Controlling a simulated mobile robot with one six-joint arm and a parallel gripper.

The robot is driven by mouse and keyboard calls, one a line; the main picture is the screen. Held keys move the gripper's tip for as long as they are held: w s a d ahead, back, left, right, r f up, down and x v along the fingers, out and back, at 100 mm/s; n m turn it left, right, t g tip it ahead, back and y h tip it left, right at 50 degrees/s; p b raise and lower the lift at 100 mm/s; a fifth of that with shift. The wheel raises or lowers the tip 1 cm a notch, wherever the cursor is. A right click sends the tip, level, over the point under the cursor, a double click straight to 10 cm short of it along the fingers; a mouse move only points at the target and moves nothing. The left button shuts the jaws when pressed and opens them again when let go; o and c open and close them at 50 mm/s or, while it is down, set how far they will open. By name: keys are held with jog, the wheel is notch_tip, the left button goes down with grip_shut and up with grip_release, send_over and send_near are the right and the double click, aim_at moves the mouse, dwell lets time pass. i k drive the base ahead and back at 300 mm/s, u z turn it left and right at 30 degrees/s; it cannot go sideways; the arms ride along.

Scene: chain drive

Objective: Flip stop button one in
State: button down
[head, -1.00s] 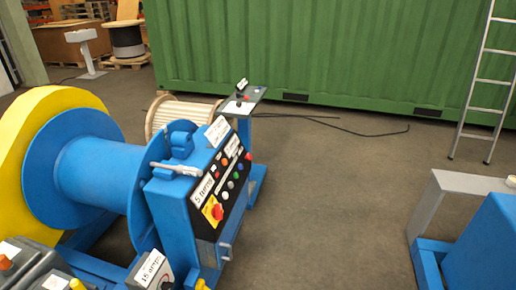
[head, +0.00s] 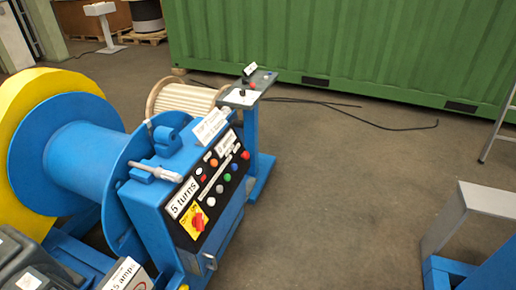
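A blue machine with a large drum (head: 95,155) and a yellow disc (head: 35,115) stands at the left. On its side is a black control panel (head: 208,190) with several small coloured round buttons, among them red, green, blue, orange and white. A red rotary knob on a yellow plate (head: 193,219) sits at the panel's lower left. A label reading "5 turns" (head: 181,198) is beside it. Other labels are too small to read, so I cannot tell which button is stop button one. My gripper is not in view.
A grey stand (head: 252,90) with a few small controls is behind the panel. A wooden spool (head: 185,97) lies beside it. A green container (head: 350,50) closes off the back. A blue and grey frame (head: 475,215) is at the right. The floor between is clear, with a black cable (head: 345,112).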

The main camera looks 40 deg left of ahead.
aim_at(246, 156)
jog(key=u, duration=0.05)
jog(key=k, duration=0.15)
jog(key=u, duration=2.8)
jog(key=i, duration=0.6)
jog(key=u, duration=0.1)
